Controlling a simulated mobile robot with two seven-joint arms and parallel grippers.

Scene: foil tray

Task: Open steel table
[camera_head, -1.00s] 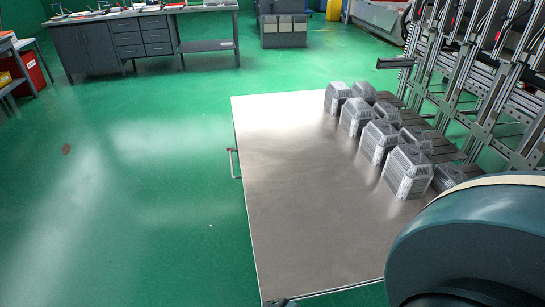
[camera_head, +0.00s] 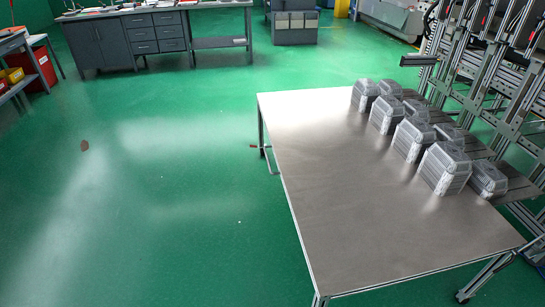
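The steel table (camera_head: 340,180) stands at the right of the head view, with a bare brushed-metal top and metal legs. Several grey block-like parts (camera_head: 445,168) stand in two rows along the right side of the top. Neither of my grippers shows in the head view. The underside and most of the far legs of the table are hidden.
A metal frame rack (camera_head: 490,75) stands against the table's right side. A grey workbench (camera_head: 130,40) with drawers is at the back left.

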